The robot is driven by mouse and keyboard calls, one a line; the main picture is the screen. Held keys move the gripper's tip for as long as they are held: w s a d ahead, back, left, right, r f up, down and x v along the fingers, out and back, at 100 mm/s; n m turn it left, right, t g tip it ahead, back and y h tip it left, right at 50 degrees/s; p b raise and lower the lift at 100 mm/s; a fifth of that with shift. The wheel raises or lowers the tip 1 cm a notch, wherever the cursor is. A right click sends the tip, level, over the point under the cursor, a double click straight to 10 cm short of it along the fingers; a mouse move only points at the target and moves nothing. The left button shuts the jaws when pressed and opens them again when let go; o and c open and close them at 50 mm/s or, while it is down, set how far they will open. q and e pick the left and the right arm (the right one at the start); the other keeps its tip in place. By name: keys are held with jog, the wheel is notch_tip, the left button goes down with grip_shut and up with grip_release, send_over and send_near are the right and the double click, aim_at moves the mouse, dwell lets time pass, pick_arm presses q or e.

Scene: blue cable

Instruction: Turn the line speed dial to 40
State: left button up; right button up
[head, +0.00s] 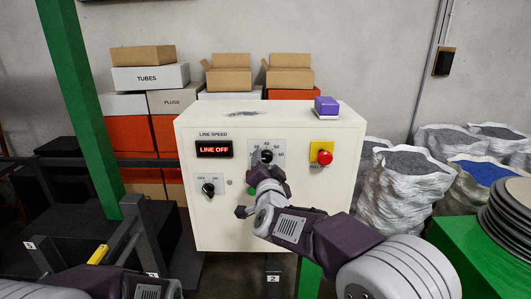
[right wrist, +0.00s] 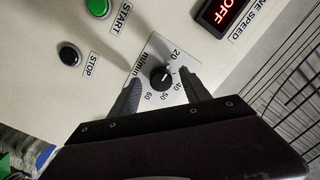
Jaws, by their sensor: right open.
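The line speed dial (right wrist: 161,77) is a small round black knob on a white plate with numbers around it and "m/min" printed beside it. A small light mark shows on the knob, but I cannot read its setting surely. My right gripper (right wrist: 160,79) is open, with one finger on each side of the knob; I cannot tell whether they touch it. In the head view my right gripper (head: 264,172) is in front of the cream control box (head: 213,230) and partly hides the dial plate (head: 279,147). My left arm shows at the bottom left, its fingers out of view.
A red display (head: 214,149) reads "LINE OFF". A black off/on switch (head: 208,189) sits below it. A red button (head: 325,157) is right of the dial. The green start button (right wrist: 98,6) and black stop button (right wrist: 69,54) are near the dial. White sacks (head: 389,190) stand at the right.

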jog(key=shift+w+r, duration=0.2)
jog(key=shift+w, duration=0.4)
jog(key=shift+w+d+p, duration=0.15)
jog(key=shift+w+p, duration=0.05)
jog(key=shift+p, duration=0.15)
pick_arm(q)
jog(key=shift+s+d+r, duration=0.15)
jog(key=shift+s+r, duration=0.15)
jog(key=shift+r, duration=0.5)
pick_arm(e)
jog(key=shift+f, duration=0.1)
